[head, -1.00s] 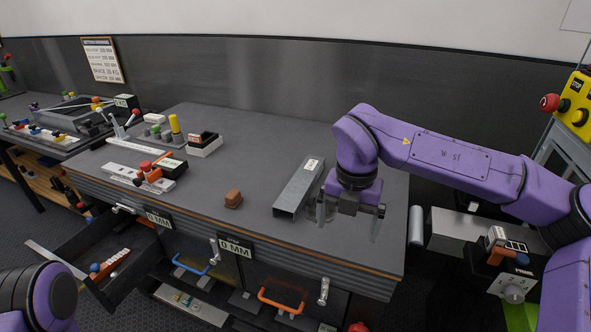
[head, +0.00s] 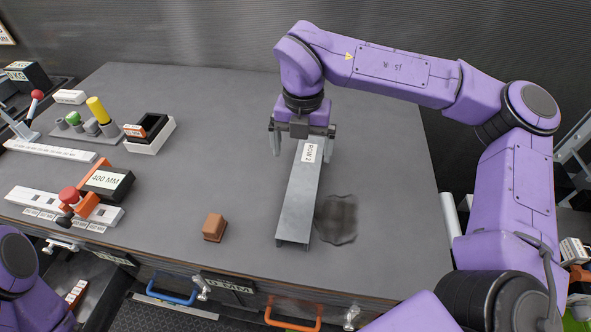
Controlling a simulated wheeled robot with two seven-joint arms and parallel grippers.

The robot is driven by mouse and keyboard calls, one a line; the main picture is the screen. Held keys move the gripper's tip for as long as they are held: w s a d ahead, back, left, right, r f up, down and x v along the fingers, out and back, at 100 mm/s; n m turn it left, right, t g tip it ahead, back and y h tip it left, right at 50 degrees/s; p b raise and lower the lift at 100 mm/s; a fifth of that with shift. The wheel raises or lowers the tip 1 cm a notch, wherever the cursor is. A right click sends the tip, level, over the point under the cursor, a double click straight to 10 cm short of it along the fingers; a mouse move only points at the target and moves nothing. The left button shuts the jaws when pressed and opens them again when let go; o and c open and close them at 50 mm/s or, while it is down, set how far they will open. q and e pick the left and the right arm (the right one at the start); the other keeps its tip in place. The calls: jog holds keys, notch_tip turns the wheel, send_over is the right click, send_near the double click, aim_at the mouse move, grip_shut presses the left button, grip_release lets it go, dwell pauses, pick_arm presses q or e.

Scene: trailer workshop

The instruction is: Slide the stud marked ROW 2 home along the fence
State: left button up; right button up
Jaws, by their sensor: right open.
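The stud (head: 298,205) is a grey metal channel lying on the workbench, its open end toward the front edge. A white label reading ROW 2 (head: 309,153) is on its far end. My right gripper (head: 303,148) is open over that far end, with one finger on each side of the stud; whether they touch it I cannot tell. No fence along the stud is plain to see. Part of my left arm shows at the lower left, but its gripper is out of view.
A brown block (head: 214,227) sits left of the stud. A dark patch (head: 337,218) lies on the bench just right of it. A white rail (head: 62,207) with an orange clamp and a black 400 MM block (head: 108,182) is at the left. The bench right of the patch is clear.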

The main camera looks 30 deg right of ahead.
aim_at(304, 180)
jog(key=f, duration=0.1)
jog(key=s+f, duration=0.1)
jog(key=shift+s+f+p, duration=0.1)
jog(key=shift+f+p, duration=0.2)
jog(key=shift+f, duration=0.05)
notch_tip(304, 180, down, 6)
jog(key=shift+d+f+p, duration=0.1)
jog(key=shift+p, duration=1.05)
jog(key=shift+f, duration=0.1)
jog(key=c, duration=1.1)
pick_arm(q)
jog(key=r, duration=0.3)
jog(key=shift+s+r, duration=0.1)
jog(key=shift+s, duration=0.3)
pick_arm(e)
jog(key=shift+c, duration=1)
